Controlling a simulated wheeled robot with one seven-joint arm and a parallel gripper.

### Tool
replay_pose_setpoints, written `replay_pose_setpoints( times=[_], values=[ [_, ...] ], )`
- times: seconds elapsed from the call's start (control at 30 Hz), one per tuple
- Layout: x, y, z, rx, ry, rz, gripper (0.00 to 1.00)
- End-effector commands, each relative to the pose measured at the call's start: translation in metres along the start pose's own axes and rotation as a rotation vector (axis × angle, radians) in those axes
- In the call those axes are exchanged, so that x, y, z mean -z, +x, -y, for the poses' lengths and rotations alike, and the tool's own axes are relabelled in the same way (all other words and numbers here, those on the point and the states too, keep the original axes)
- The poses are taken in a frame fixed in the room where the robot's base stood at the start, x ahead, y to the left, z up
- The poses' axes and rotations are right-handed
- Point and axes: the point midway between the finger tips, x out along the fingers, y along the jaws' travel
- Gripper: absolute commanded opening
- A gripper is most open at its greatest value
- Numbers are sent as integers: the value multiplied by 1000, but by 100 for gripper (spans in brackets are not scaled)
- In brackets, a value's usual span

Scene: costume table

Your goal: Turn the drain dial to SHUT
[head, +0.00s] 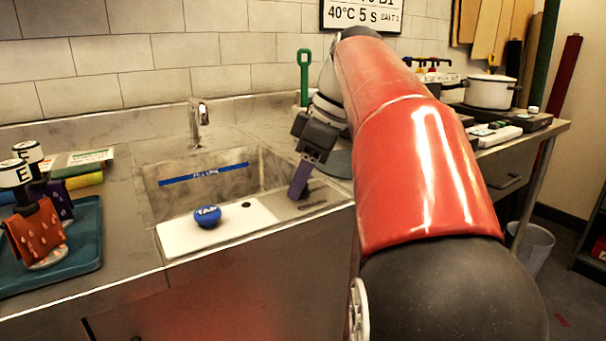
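My gripper (307,157) is at the right end of the sink, pointing down, its black body seen from the side. A purple upright bar (298,182) stands directly below its fingers, over the metal ledge at the sink's front right. I cannot tell whether the fingers hold the bar or only touch it, or whether it is part of the dial. No drain dial can be clearly made out. A dark marking (313,206) lies on the ledge beside the bar, too small to read. A blue knob marked TAP (207,216) sits on the white panel (180,238) left of the gripper.
The sink basin (155,185) has a blue line inside and a faucet (195,125) behind. A blue tray (85,262) with labelled, cloth-draped items is at the left. A green-handled tool (304,70) stands behind my gripper. A white pot (490,92) is at the right, beyond my arm.

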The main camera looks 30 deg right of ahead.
Motion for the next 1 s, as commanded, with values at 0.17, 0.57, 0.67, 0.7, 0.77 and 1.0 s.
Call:
replay_pose_setpoints(
  times=[0.17,0.57,0.67,0.7,0.77,1.0],
  values=[
    [0,0,0,0,0,0,49],
    [0,-44,-2,-4,3,1,49],
    [0,-58,-1,-3,2,0,49],
    [0,-63,-2,-3,3,0,49],
    [0,-69,-1,-2,2,0,49],
    [0,-78,0,0,0,0,49]
  ],
)
